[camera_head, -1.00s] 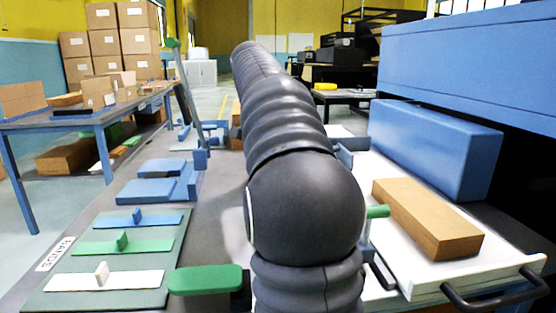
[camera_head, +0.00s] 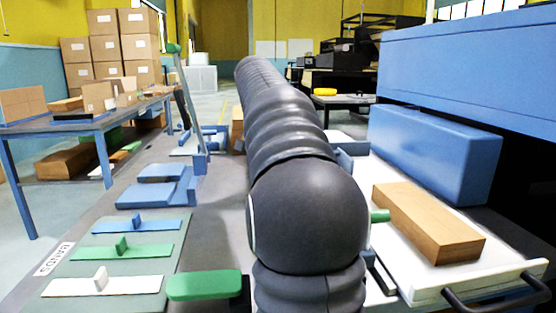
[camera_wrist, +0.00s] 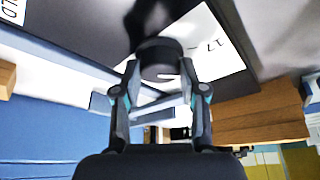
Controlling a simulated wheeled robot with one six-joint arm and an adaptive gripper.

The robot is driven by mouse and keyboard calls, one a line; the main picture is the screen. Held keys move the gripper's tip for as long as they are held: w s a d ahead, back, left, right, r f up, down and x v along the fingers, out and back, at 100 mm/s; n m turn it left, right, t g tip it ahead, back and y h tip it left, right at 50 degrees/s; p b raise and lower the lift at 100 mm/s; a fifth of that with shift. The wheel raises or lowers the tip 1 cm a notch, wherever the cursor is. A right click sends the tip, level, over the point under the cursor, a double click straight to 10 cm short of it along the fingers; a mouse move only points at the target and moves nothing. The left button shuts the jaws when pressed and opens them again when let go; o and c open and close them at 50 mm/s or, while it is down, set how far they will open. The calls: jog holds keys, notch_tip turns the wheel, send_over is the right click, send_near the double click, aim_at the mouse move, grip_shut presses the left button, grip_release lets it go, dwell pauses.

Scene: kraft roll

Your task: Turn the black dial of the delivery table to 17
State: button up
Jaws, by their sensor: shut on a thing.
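The black dial (camera_wrist: 158,54) shows in the wrist view as a short dark round knob between the two fingers of my gripper (camera_wrist: 160,76). The gripper is shut on it, with a fingertip on each side. Beside the dial is a white label plate (camera_wrist: 222,62) with the printed number 17 to the dial's right. I cannot make out a pointer mark on the dial. In the head view my dark arm covers the middle, and the gripper and dial are hidden behind it.
Right of my arm, a wooden block (camera_head: 428,222) lies on a white tray (camera_head: 400,277) with a black handle, near a blue block (camera_head: 435,150). On the left are a green-grey board (camera_head: 165,255) with coloured strips, a green handle (camera_head: 204,285) and blue fixtures (camera_head: 160,190).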

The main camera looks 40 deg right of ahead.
jog(key=shift+s+n+t+y+p, duration=0.1)
jog(key=shift+n+t+y+p, duration=0.45)
jog(key=shift+n, duration=1.45)
jog(key=o, duration=1.1)
jog(key=shift+o, duration=0.2)
jog(key=v, duration=1.2)
jog(key=shift+s+f, duration=0.1)
